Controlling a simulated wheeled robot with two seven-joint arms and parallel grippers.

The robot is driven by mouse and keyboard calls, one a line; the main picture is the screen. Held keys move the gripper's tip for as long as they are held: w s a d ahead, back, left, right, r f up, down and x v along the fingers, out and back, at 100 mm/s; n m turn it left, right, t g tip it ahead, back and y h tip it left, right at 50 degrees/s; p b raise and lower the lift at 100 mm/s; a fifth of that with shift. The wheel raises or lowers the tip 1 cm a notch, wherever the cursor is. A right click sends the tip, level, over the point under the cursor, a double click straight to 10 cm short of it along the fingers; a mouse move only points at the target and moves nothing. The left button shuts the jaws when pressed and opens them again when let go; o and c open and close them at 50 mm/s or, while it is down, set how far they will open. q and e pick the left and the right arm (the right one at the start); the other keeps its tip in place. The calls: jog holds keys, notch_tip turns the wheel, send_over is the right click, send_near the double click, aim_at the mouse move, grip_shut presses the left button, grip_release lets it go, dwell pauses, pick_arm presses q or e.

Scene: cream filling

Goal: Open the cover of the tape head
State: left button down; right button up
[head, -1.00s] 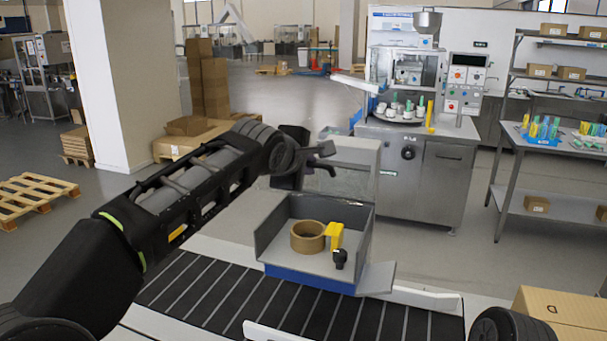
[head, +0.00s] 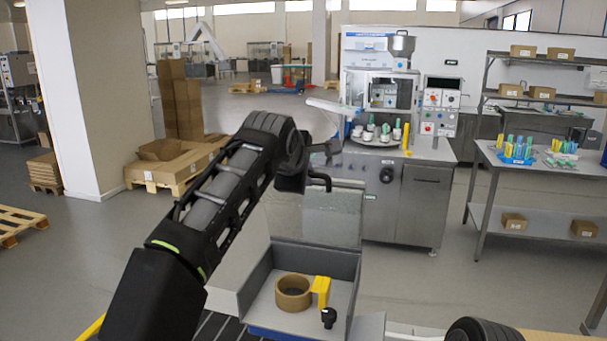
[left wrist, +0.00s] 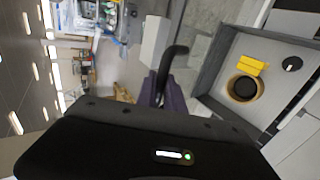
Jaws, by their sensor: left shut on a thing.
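The tape head is an open grey box (head: 345,267) on the conveyor, holding a brown tape roll (head: 293,293), a yellow part (head: 322,290) and a black knob (head: 329,318). Its pale grey cover (head: 318,217) stands upright at the box's far side. My left gripper (head: 316,174) is at the cover's top edge, shut on a black hooked handle (left wrist: 172,70). The fingers are mostly hidden by my wrist in the head view. In the left wrist view, the box (left wrist: 222,62) and tape roll (left wrist: 245,88) show at the right. My right gripper is out of view.
A steel filling machine (head: 405,195) with bottles stands behind the cover. A steel table (head: 510,160) and shelf stand at the right. Cardboard boxes on a pallet (head: 165,170) are at the back left, near a white pillar (head: 95,100). Floor between is clear.

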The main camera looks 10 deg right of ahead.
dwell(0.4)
pick_arm(q)
jog(key=c, duration=1.7)
grip_release()
